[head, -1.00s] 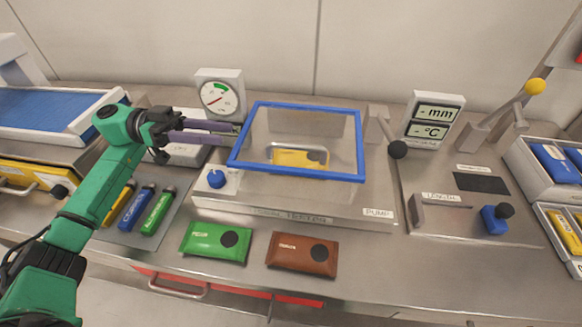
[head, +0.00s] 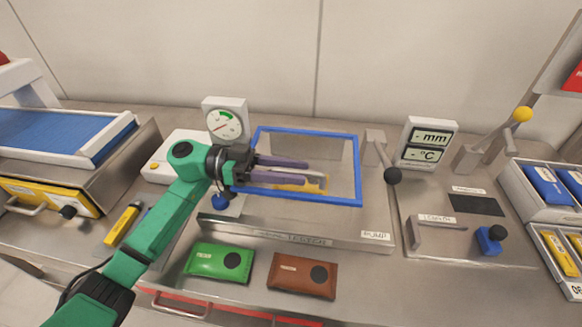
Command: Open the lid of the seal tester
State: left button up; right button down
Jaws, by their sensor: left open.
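The seal tester (head: 300,238) stands in the middle of the bench. Its clear lid with a blue frame (head: 358,170) looks shut, and a yellow pouch (head: 318,184) shows through it. My left gripper (head: 307,172) reaches in from the left, with its two purple fingers apart and pointing right across the lid. Nothing shows between the fingers. They cover part of the pouch and of the frame's left side. I cannot tell whether they touch the lid. My right gripper is out of view.
A dial gauge (head: 225,122) stands behind the left arm. A lever with a black knob (head: 392,176) stands right of the lid. Green (head: 217,263) and brown (head: 302,276) pouches lie in front. A display (head: 428,142) stands at the right.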

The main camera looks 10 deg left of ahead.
pick_arm(q)
jog(key=shift+c, duration=0.4)
grip_shut()
dwell(0.9)
